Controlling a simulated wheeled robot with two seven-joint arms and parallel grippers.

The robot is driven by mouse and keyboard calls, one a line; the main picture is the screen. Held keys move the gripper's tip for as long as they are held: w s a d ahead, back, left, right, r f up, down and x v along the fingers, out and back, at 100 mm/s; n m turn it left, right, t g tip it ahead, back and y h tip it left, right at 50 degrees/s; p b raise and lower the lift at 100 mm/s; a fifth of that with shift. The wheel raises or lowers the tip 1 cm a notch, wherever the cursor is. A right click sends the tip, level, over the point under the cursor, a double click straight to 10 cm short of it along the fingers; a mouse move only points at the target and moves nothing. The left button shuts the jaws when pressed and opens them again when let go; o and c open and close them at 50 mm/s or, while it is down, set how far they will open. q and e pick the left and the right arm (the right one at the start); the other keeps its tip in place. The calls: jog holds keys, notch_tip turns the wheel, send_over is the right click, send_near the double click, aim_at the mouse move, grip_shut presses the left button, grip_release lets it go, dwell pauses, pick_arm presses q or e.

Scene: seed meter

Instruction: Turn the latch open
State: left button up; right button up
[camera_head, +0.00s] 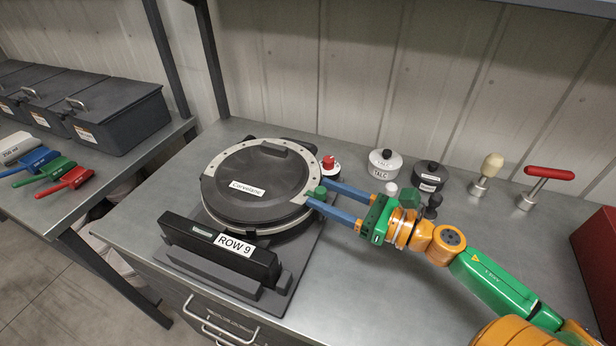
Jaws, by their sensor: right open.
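The seed meter (258,181) is a round black-lidded housing with a grey rim, labelled "Corvelanc", on a dark base plate. My right gripper (314,193) reaches in from the right with two blue fingers spread apart, one tip above and one below the green knob. Whether the fingers touch it, I cannot tell. My left gripper is out of view.
A red-topped knob (329,163) stands behind the fingers. White (384,163) and black (430,175) labelled pots and two handled tools (487,172), (544,182) stand at the back right. A black "ROW 9" block (218,250) lies in front.

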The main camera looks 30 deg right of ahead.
aim_at(307, 192)
jog(key=p+x, duration=0.1)
jog(key=x, duration=0.3)
jog(key=shift+d+r, duration=0.1)
jog(key=shift+r, duration=0.05)
jog(key=shift+w+a, duration=0.25)
jog(key=shift+w, duration=0.2)
jog(key=shift+s, duration=0.1)
grip_shut()
